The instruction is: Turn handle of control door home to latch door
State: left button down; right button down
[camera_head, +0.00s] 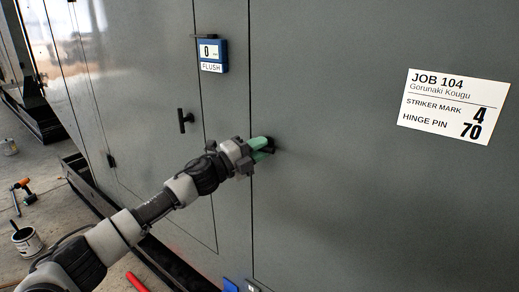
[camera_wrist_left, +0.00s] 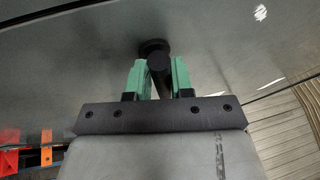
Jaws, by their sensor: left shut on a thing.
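The grey enclosure's large right-hand door panel (camera_head: 350,200) lies right of a long vertical seam and looks closed. Its dark handle (camera_head: 272,145) sits close to that seam, mostly hidden in the head view by my fingers. My left gripper (camera_head: 267,147) reaches in from the left with green fingers shut on this handle. In the left wrist view the round dark end of the handle (camera_wrist_left: 158,62) stands between the two green fingers (camera_wrist_left: 157,78). The handle's exact angle is hard to tell. My right gripper is not in view.
A second black T-handle (camera_head: 184,120) is on the narrower panel to the left. A white JOB 104 sign (camera_head: 454,105) is on the right. A can (camera_head: 27,241) and tools lie on the floor at left.

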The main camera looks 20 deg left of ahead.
pick_arm(q)
jog(key=n+t+b, duration=0.1)
jog(key=n+t, duration=0.1)
jog(key=n, duration=0.3)
jog(key=n+t+y, duration=0.1)
jog(key=n, duration=0.3)
jog(key=n+t+y+b, duration=0.1)
jog(key=n+t+y, duration=0.1)
jog(key=n, duration=0.2)
jog(key=shift+y, duration=0.3)
jog(key=n+y, duration=0.1)
jog(key=n, duration=0.1)
jog(key=n+t+y, duration=0.1)
jog(key=n, duration=0.2)
jog(key=shift+s+d+r+n+t+y+b, duration=0.1)
jog(key=shift+r+n+t+y+b, duration=0.05)
jog(key=shift+n+t+y+b, duration=0.2)
jog(key=shift+r+n+t+y, duration=0.15)
jog(key=shift+n+y, duration=0.8)
jog(key=shift+n, duration=0.6)
jog(key=shift+f+n+t+y, duration=0.1)
jog(key=shift+n+y, duration=0.8)
jog(key=shift+n, duration=0.6)
jog(key=shift+r, duration=0.1)
jog(key=c, duration=1.3)
grip_release()
jog(key=shift+o, duration=1.2)
jog(key=shift+f, duration=0.2)
